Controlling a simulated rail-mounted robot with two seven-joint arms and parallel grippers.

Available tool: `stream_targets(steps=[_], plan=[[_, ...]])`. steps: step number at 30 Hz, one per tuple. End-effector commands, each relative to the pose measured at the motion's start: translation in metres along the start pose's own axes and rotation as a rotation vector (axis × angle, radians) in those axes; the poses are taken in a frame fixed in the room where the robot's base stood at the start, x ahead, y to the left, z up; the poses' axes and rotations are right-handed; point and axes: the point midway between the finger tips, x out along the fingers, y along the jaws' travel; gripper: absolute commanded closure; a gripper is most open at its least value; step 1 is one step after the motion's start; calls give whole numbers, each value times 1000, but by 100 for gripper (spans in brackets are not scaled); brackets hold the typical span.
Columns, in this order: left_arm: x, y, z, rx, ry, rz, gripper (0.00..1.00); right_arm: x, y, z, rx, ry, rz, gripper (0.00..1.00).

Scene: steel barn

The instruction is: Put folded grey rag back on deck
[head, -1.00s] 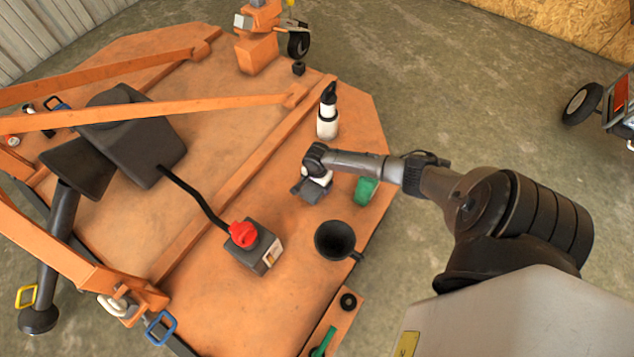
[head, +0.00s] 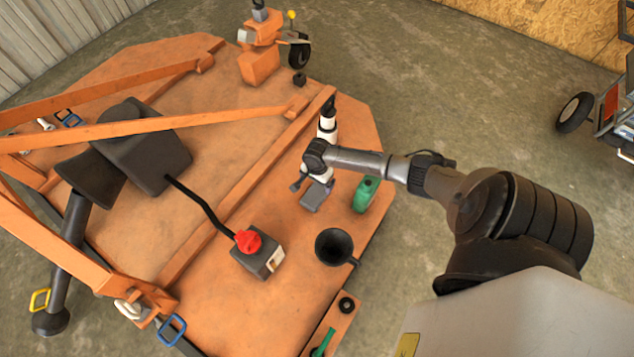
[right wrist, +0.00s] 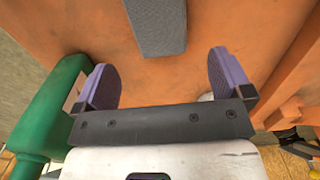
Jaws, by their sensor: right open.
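The folded grey rag (head: 316,197) lies on the orange deck (head: 285,200), near its right edge. It also shows in the right wrist view as a flat grey strip (right wrist: 156,24) at the top, on the orange surface. My right gripper (head: 311,184) is just above and behind the rag in the head view. Its purple fingers are open and apart, with nothing between them in the right wrist view (right wrist: 160,66). The rag lies ahead of the fingertips, clear of both. My left gripper is not in view.
A green can (head: 366,194) stands close beside my right gripper. A white bottle with a black top (head: 328,125) stands behind it. A black funnel (head: 334,246) and a grey box with a red knob (head: 258,252) are nearer. Orange beams (head: 200,122) cross the deck.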

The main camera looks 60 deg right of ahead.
Motion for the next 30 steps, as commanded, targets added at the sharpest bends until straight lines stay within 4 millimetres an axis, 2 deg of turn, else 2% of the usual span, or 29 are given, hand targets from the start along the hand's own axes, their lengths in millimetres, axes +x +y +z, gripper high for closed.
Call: stream_targets(steps=[1,6,10,12,14,17,18,20,21,24,27,30], plan=[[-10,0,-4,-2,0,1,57,-13,0,0,-1,0,-1,3],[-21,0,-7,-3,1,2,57,-30,0,0,0,0,0,3],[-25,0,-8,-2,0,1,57,-37,1,2,-8,-1,-1,3],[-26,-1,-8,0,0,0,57,-37,5,12,-55,-5,0,3],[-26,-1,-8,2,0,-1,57,-34,14,30,-147,-13,-1,3],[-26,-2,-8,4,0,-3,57,-31,38,76,-402,-27,-17,3],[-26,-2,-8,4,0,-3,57,-32,50,98,-529,-32,-31,3],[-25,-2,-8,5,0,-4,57,-37,69,129,-717,-34,-57,3],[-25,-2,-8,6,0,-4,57,-43,81,147,-831,-31,-77,3],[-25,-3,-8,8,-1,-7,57,-61,108,183,-1087,-13,-130,3],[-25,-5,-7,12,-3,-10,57,-88,136,212,-1323,28,-186,3],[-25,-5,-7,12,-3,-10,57,-118,160,228,-1518,89,-229,3]])
